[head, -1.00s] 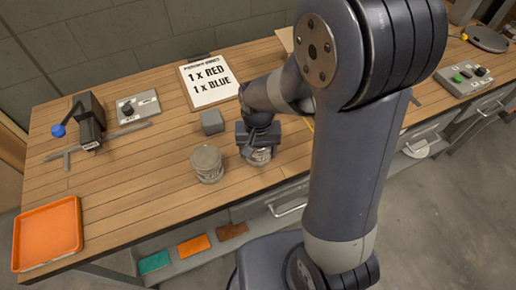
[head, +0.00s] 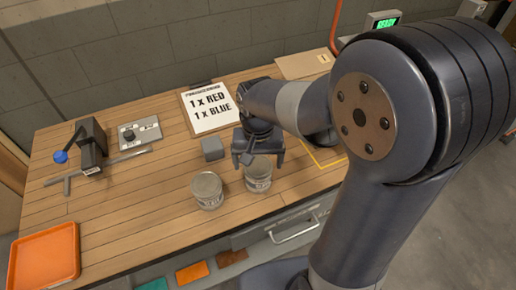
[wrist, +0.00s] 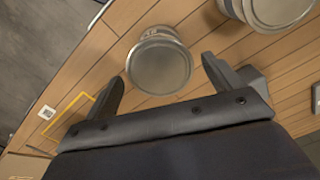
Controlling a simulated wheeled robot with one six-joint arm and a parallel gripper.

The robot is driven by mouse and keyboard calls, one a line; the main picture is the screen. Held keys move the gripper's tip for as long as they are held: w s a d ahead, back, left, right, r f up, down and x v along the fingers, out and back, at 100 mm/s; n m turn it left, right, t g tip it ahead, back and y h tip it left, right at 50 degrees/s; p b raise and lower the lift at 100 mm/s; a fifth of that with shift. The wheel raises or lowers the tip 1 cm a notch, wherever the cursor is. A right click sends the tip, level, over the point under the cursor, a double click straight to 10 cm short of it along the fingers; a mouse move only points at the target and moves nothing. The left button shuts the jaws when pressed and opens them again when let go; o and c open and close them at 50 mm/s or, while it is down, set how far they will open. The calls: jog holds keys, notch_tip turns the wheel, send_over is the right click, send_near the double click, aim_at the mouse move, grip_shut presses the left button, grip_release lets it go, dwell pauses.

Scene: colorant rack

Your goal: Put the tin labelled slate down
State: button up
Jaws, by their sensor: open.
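Two grey metal tins stand upright on the wooden bench. The right tin (head: 258,175) is just below my gripper (head: 260,160) in the head view. In the wrist view this tin (wrist: 159,66) lies ahead of and between my two spread fingers, with a gap on both sides. My gripper (wrist: 165,80) is open and empty. The other tin (head: 207,190) stands a little to the left, and shows at the top right of the wrist view (wrist: 270,12). The label wording on both tins is too small to read, so I cannot tell which is slate.
A grey block (head: 212,149) stands behind the tins. A clipboard (head: 209,108) reads 1 x RED, 1 x BLUE. An orange tray (head: 44,258) sits at the left end. A yellow outlined square (head: 330,160) is right of the tins.

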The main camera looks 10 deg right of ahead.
notch_tip(320, 180, up, 5)
jog(key=shift+f, duration=0.1)
jog(key=shift+o, duration=0.5)
dwell(0.9)
